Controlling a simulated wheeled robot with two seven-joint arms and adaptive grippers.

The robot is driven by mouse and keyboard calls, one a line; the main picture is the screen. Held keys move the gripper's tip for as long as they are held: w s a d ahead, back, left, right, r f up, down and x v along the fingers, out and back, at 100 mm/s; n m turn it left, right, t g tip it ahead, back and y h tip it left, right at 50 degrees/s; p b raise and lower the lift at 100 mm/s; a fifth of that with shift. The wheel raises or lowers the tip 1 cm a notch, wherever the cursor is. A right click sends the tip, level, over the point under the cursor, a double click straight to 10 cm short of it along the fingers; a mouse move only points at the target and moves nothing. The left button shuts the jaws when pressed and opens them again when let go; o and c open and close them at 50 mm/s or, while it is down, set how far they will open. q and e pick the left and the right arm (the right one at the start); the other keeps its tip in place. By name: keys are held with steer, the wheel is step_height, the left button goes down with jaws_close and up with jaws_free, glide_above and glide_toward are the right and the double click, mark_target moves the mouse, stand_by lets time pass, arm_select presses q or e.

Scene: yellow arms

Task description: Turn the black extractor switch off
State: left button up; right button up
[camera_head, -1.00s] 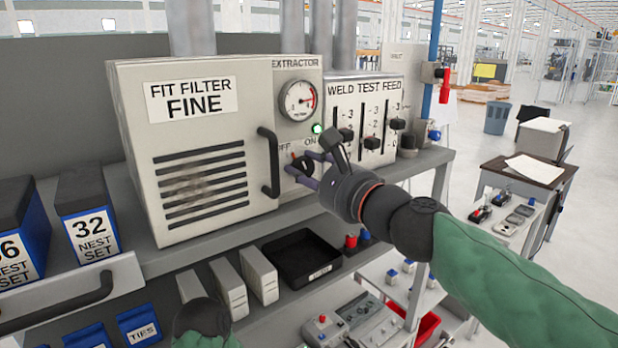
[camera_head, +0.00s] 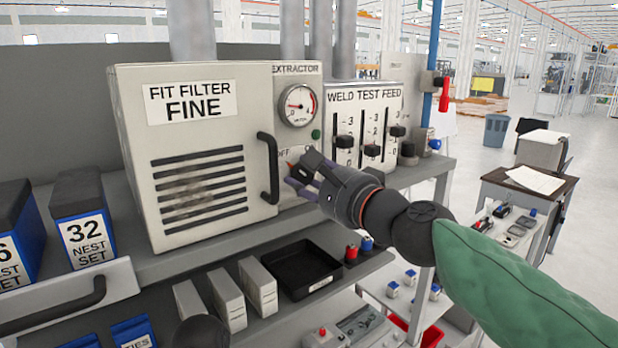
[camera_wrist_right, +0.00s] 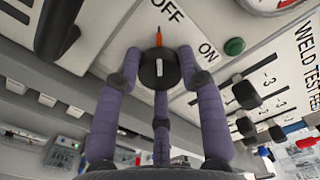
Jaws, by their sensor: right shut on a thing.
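The black extractor switch (camera_wrist_right: 158,72) is a round knob with an orange pointer, on the pale extractor panel (camera_head: 293,72). In the right wrist view the pointer is turned toward the word OFF, away from ON. My right gripper (camera_head: 303,178) has its purple fingers closed around the knob; they also show in the wrist view (camera_wrist_right: 160,62). In the head view the fingers hide most of the knob. The round lamp (camera_head: 316,134) above it is dull green, and the gauge (camera_head: 298,104) needle points left.
A black vertical handle (camera_head: 268,168) stands out just left of the switch. The weld test feed panel (camera_head: 365,125) with black sliders is to the right. A black tray (camera_head: 302,268) and white boxes lie on the shelf below. Open floor is at the far right.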

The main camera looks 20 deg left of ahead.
steer(key=shift+r, duration=0.2)
steer(key=o, duration=1.1)
steer(key=shift+o, duration=0.2)
steer(key=shift+s+a+f, duration=0.1)
steer(key=v, duration=1.2)
